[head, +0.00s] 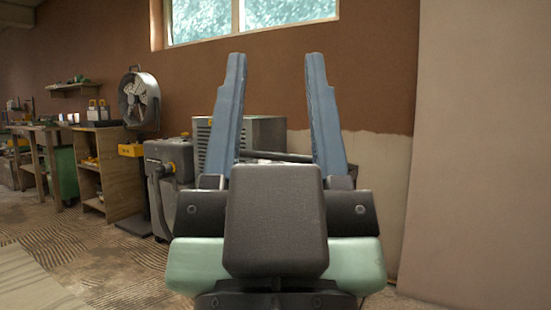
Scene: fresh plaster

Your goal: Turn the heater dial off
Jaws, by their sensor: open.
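My gripper (275,58) is in the middle of the head view, pointing away from me. Its two blue fingers stand wide apart with nothing between their tips. Behind them, low against the wall, is a pale metal box with a louvred side (203,135), which may be the heater. A dark bar crosses in front of it between my fingers. My gripper's body and fingers hide much of this box. I cannot make out a dial, or tell how it is set.
Left of my gripper stand a grey machine (170,153) with a hose and a round fan (139,100). A wooden shelf unit (118,168) and benches line the left. A pale panel (480,150) fills the right. The ridged floor (75,245) at front left looks mostly clear.

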